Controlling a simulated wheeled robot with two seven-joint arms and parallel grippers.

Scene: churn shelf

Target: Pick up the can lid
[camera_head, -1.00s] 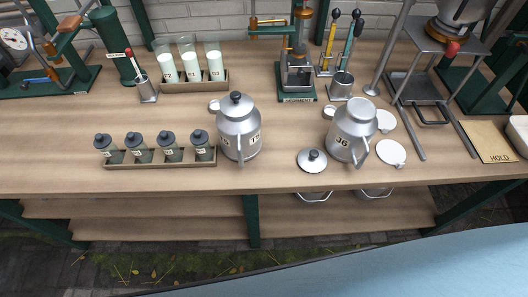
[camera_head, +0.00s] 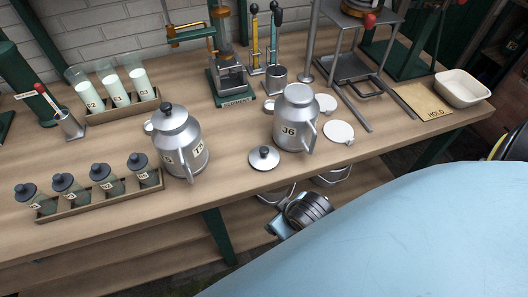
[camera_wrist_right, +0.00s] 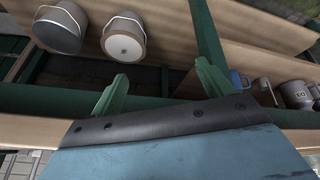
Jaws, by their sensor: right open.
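The can lid (camera_head: 264,157) is a round silvery lid with a black knob. It lies flat on the bench near the front edge in the head view. The silvery can marked 36 (camera_head: 296,124) stands just behind and right of it, with no knob on its top. My right arm's end shows below the bench edge, right of and lower than the lid, apart from it. In the right wrist view my right gripper (camera_wrist_right: 160,88) is open with its two green fingers apart and nothing between them. The lid is not in that view. My left gripper is not in view.
A knobbed can (camera_head: 178,144) stands left of the lid. A rack of small dark-capped jars (camera_head: 98,197) is farther left. White discs (camera_head: 339,131) lie right of can 36. Under the bench, pails (camera_wrist_right: 124,37) sit on the lower shelf. The bench's front edge lies between gripper and lid.

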